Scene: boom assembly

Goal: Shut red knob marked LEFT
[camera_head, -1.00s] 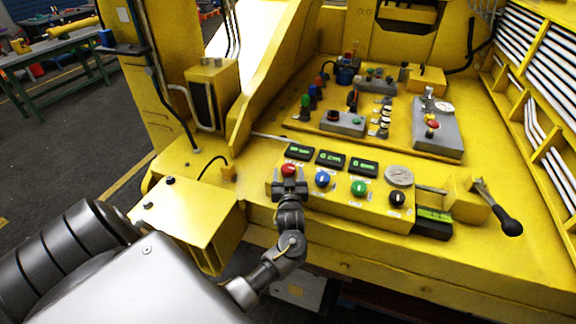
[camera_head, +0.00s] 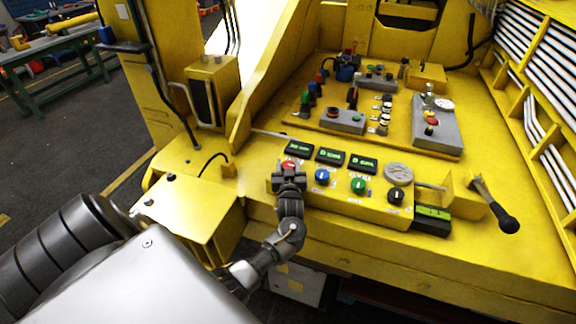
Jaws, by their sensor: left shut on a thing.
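The red knob (camera_head: 289,165) is the leftmost of a row of knobs on the yellow control box (camera_head: 340,200). My left gripper (camera_head: 289,174) is at it, shut on the red knob; its fingers and wrist hide the knob's lower part and any label. To its right are a blue knob (camera_head: 322,175), a green knob (camera_head: 358,185) and a black knob (camera_head: 396,195). Small displays (camera_head: 331,156) with green digits sit above the knobs. My right gripper is not in view.
A lever with a black handle (camera_head: 508,224) juts out right of the box. A grey round gauge (camera_head: 398,172) sits above the black knob. A raised panel (camera_head: 380,115) with several switches lies behind. A yellow plate (camera_head: 185,205) is left of the box.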

